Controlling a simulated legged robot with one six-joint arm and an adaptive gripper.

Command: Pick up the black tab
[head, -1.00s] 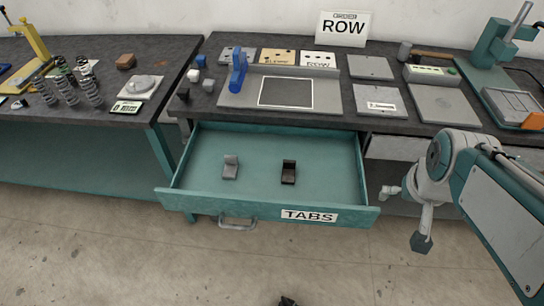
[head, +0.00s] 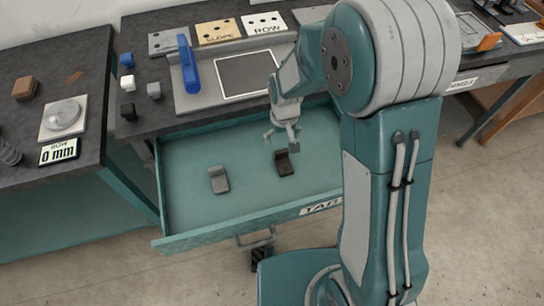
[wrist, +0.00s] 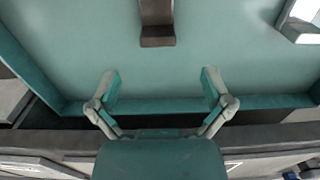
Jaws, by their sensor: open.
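The black tab (head: 285,168) lies in the open teal drawer (head: 195,238), a flat plate with a raised block at one end. In the wrist view the dark tab (wrist: 157,30) is at the top middle, partly cut off by the frame edge. My gripper (head: 283,140) is over the drawer, just behind the black tab in the head view. In the wrist view my gripper (wrist: 160,78) has its fingers wide apart with nothing between them, and the tab is apart from them. A grey tab (head: 218,180) lies to the left in the drawer.
My arm hides the drawer's right side. Behind the drawer, the dark bench (head: 150,65) carries a grey plate with a blue upright part (head: 188,65), small cubes and drilled plates (head: 216,32). The drawer floor around the tabs is clear.

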